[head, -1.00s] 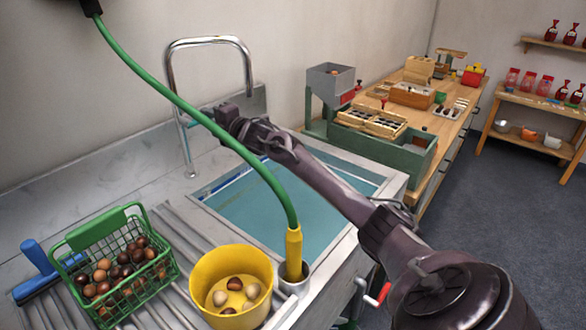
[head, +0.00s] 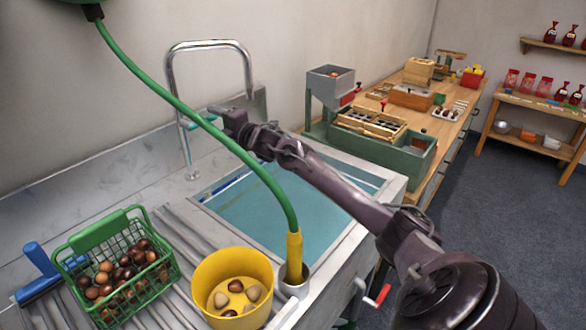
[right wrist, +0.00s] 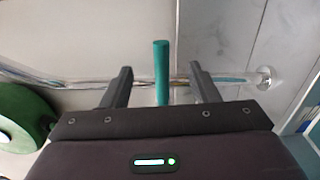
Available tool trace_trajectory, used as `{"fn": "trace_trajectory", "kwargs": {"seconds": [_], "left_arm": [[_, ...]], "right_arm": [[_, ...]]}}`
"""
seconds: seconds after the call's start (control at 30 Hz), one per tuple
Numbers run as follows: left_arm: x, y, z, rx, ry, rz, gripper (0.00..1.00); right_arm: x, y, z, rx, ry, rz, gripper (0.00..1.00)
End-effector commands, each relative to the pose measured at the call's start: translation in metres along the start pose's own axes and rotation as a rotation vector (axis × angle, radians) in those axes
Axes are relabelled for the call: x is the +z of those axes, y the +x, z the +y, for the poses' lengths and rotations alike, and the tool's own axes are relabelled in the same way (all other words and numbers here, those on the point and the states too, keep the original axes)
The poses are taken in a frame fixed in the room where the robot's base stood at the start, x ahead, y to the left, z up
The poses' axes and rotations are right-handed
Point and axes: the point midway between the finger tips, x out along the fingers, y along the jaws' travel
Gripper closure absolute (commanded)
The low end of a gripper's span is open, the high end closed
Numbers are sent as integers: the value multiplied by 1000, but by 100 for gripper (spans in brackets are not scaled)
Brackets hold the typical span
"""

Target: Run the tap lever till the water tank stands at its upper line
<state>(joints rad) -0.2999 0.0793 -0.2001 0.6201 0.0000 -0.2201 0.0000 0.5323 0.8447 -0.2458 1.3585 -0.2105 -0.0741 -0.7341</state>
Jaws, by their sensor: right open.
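The chrome tap (head: 170,85) arches over the back left of the sink, and its foot stands on the counter. The tap lever is a teal rod (right wrist: 161,72) in the right wrist view; it stands between the two fingers of my right gripper (right wrist: 160,85), with a gap on both sides. In the head view my right gripper (head: 222,116) is beside the tap's upright. It is open. The water tank (head: 345,245) is the sink basin, holding teal water. A blue line shows on its far left wall, but I cannot tell the exact water level against it. My left gripper is out of view.
A green hose (head: 180,95) hangs across the sink to a yellow nozzle (head: 294,255) in a holder. A yellow bucket (head: 205,280) and a green basket (head: 95,235) with chestnuts stand at the front left. A workbench (head: 455,118) with trays is behind on the right.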

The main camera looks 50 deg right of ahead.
Motion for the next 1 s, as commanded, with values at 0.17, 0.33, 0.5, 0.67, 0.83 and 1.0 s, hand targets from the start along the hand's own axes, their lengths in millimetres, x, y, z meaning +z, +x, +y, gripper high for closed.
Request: {"fn": "trace_trajectory", "kwargs": {"seconds": [0.17, 0.33, 0.5, 0.67, 0.83, 1.0], "left_arm": [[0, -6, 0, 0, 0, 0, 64], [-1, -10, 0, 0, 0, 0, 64], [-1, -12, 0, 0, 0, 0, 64], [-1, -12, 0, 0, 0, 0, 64], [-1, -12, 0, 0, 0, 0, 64], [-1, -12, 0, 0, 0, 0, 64]], "right_arm": [[0, -23, -1, -3, -2, 0, 45], [1, -44, -1, -4, -2, -1, 45], [0, -58, -1, -2, -1, 0, 45], [0, -61, 1, 1, 0, 0, 45], [0, -61, 0, 1, 1, 0, 45], [0, -61, 0, 1, 1, 0, 45]]}}
